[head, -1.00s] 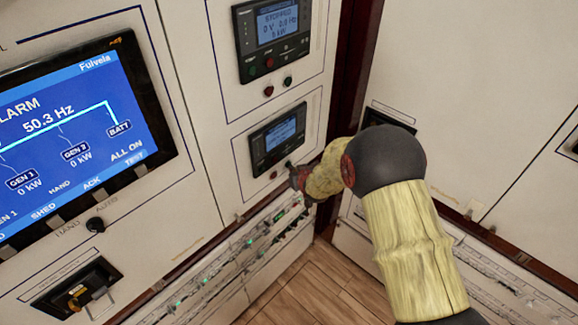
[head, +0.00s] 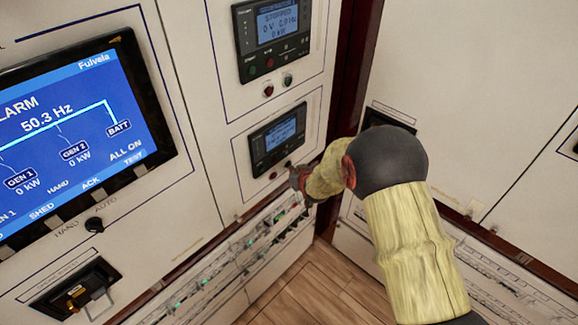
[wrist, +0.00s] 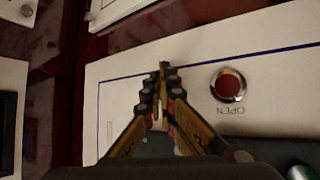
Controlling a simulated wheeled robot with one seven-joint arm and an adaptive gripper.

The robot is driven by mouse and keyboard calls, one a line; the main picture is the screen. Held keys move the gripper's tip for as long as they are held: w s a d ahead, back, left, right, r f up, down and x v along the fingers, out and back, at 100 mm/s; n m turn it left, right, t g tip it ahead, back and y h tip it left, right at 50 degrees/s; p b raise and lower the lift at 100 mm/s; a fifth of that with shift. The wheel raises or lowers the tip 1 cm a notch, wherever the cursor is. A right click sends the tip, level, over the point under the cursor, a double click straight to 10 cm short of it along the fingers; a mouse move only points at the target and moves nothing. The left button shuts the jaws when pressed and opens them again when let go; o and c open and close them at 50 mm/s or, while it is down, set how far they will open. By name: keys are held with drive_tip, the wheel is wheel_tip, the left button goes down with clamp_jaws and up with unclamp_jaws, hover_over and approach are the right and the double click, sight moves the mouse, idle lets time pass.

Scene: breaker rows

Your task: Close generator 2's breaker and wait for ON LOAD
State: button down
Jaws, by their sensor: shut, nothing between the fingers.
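My gripper (head: 294,176) is shut and empty, its tips close to the panel just right of the red button (head: 273,174) under the lower generator controller (head: 278,140). In the wrist view, upside down, the shut fingertips (wrist: 163,68) point at the white panel, left of the red button (wrist: 228,84) marked OPEN. No second button shows beside it; the gripper covers that area. I cannot tell whether the tips touch. The lower controller's screen is lit but too small to read. The big screen (head: 75,125) shows ALARM, 50.3 Hz, GEN 2 at 0 kW.
A HAND/AUTO knob (head: 95,225) sits at left. A breaker row (head: 240,250) runs below. A cabinet wall stands close right of my arm.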

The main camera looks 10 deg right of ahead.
drive_tip(key=shift+s+d, duration=0.3)
drive_tip(key=shift+s, duration=0.15)
drive_tip(key=shift+s+d+p, duration=0.15)
drive_tip(key=shift+s+d, duration=0.6)
drive_tip(key=shift+s, duration=0.3)
drive_tip(key=shift+s+d+p, duration=0.15)
drive_tip(key=shift+s+d, duration=0.6)
drive_tip(key=shift+s, duration=0.25)
drive_tip(key=s+d+f+g+h, duration=0.1)
drive_tip(key=s+f+g, duration=0.15)
drive_tip(key=s, duration=0.45)
drive_tip(key=s+d+f+g, duration=0.2)
drive_tip(key=s+g, duration=0.2)
drive_tip(key=s, duration=0.2)
drive_tip(key=s+a+r+b, duration=0.2)
drive_tip(key=s+r+b, duration=0.2)
drive_tip(key=s+r, duration=0.8)
drive_tip(key=s+a+r+m+t+b, duration=0.1)
drive_tip(key=s+r+b, duration=0.3)
drive_tip(key=s+r, duration=0.8)
drive_tip(key=shift+s+a+r, duration=0.25)
drive_tip(key=shift+s+a, duration=0.1)
drive_tip(key=shift+s, duration=0.4)
